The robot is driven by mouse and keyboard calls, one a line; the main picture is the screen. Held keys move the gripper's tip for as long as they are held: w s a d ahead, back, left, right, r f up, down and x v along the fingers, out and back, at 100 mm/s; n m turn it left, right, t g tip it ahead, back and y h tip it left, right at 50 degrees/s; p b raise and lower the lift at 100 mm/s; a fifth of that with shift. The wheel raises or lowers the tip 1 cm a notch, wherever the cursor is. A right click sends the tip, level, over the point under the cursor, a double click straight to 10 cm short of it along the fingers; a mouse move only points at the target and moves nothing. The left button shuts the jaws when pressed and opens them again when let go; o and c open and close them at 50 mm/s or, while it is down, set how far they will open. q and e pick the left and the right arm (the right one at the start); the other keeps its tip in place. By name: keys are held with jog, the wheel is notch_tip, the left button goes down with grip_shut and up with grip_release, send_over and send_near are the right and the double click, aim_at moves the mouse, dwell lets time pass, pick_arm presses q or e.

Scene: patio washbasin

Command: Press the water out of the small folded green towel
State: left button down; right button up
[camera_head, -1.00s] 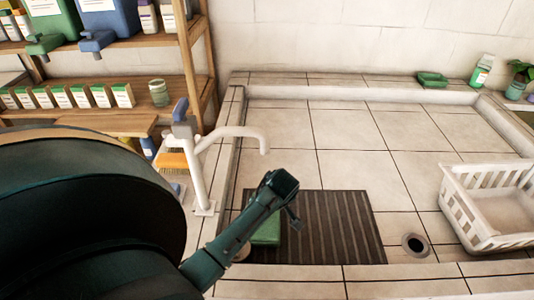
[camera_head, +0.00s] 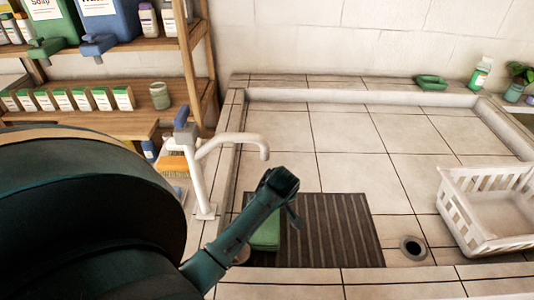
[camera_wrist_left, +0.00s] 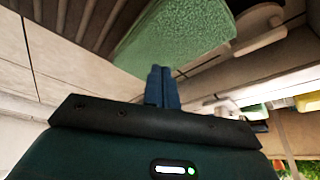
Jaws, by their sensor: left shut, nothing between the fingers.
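The small folded green towel (camera_head: 266,232) lies on the left part of a dark ribbed mat (camera_head: 340,232) in the basin. My left arm partly covers it in the head view. My left gripper (camera_wrist_left: 162,70) is shut and empty, its blue fingertips at the near edge of the towel (camera_wrist_left: 175,40) in the wrist view. I cannot tell whether they touch it. In the head view the end of my left arm is over the mat beside the towel, and the fingers are hard to make out. My right gripper is not in view.
A white tap (camera_head: 205,170) stands on the basin's left edge. A drain hole (camera_head: 413,248) and a white plastic basket (camera_head: 492,210) are to the right. A green soap dish (camera_head: 431,82) and a bottle (camera_head: 480,73) stand on the back ledge. The tiled middle is clear.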

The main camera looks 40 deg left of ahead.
pick_arm(q)
notch_tip(320, 180, up, 6)
jog(key=shift+w+f, duration=0.1)
jog(key=shift+f, duration=0.15)
dwell(0.6)
